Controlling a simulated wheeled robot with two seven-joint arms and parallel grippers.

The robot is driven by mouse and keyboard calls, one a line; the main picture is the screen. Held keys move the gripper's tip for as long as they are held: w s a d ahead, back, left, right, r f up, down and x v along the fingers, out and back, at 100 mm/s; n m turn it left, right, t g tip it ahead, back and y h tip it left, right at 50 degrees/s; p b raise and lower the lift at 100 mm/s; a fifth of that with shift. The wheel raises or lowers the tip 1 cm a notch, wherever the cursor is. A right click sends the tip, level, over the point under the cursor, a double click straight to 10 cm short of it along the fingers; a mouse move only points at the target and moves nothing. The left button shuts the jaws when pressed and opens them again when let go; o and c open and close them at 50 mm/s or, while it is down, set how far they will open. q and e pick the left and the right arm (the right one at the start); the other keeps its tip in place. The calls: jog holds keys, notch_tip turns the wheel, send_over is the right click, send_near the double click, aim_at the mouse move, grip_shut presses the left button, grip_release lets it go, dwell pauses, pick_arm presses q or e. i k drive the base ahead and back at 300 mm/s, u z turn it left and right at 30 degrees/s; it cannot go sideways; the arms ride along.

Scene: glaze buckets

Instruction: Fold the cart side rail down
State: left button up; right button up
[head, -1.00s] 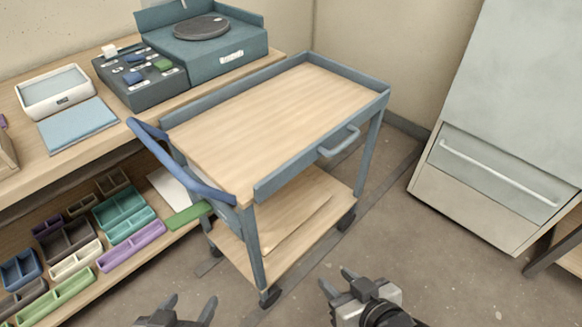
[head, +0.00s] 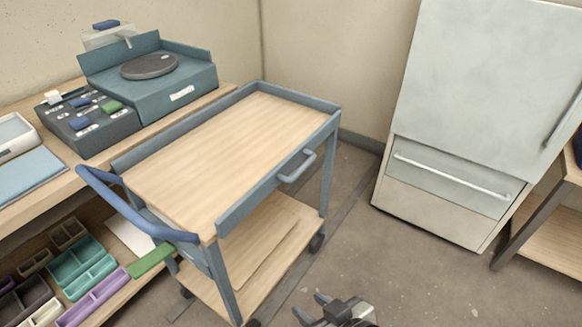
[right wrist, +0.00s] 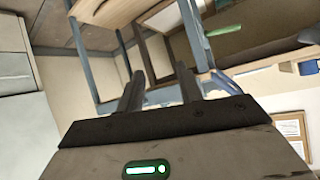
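The cart (head: 205,150) has a wooden top, a blue-grey frame and a blue push handle (head: 125,205) at its left end. Its side rail (head: 240,203) stands upright along the near long edge of the top and carries a grey bar handle (head: 297,168). My right gripper (head: 309,306) is low in the head view, in front of the cart and apart from it. Its fingers are spread and empty. In the right wrist view the open fingers (right wrist: 159,90) point toward the cart's frame (right wrist: 92,55), with nothing between them. My left gripper is out of view.
A workbench with a turntable unit (head: 150,75) and a dark control box (head: 88,122) stands behind the cart. Colored trays (head: 82,268) fill the lower left shelf. A pale cabinet (head: 440,190) stands at right. Floor (head: 400,275) between cart and cabinet is clear.

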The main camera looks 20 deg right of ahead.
aim_at(228, 221)
jog(key=u, duration=3.9)
jog(key=k, duration=2.4)
jog(key=z, duration=1.55)
